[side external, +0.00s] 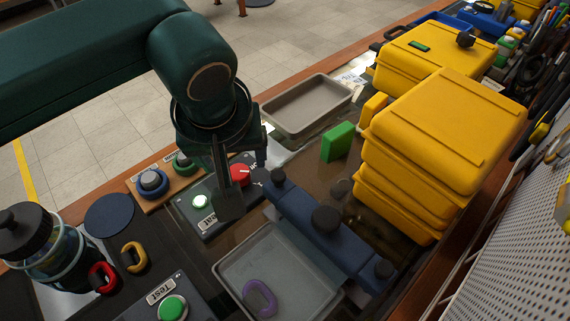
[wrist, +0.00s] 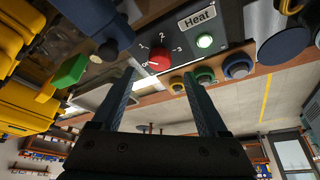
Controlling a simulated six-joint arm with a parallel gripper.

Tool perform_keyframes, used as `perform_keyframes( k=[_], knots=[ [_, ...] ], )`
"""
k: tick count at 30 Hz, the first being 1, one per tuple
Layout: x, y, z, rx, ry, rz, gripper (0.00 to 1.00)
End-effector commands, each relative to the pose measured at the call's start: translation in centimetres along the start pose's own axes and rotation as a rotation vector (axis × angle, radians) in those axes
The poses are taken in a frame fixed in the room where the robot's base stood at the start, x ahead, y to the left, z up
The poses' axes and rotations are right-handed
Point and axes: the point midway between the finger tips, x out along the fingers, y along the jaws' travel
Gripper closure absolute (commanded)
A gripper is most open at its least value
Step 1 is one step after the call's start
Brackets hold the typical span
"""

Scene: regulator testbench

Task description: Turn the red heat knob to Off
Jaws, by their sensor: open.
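The red heat knob (wrist: 159,56) sits on a dark panel in the wrist view, with small white marks around it. It also shows in the side view (side external: 240,173), partly hidden by my gripper. A short white line shows on the knob, but I cannot tell for certain which mark it points to. My gripper (wrist: 160,76) is open and empty, its fingers on either side of the knob in the wrist view. In the side view my gripper (side external: 243,178) is at the knob, one finger in front of it. Contact cannot be told.
A "Heat" label (wrist: 197,19) and lit green button (wrist: 205,41) are beside the knob. A blue fixture (side external: 318,222) stands close on the right. A grey tray (side external: 232,272) holds a purple ring. A green block (side external: 338,142) and stacked yellow boxes (side external: 440,130) stand further right.

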Motion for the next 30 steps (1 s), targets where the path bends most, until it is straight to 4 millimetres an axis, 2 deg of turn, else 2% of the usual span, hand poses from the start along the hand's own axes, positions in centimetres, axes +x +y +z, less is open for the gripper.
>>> perform_keyframes(
  k=[5, 19, 26, 30],
  knots=[
    [0.1, 0.0, -0.2, 0.072, -0.015, 0.022, 0.23],
    [0.4, -1.3, -0.8, 0.622, -0.028, 0.257, 0.23],
    [0.6, -1.7, -0.8, 0.722, -0.001, 0.300, 0.23],
    [1.8, -1.4, -0.7, 0.729, -0.001, 0.301, 0.23]
  ],
)
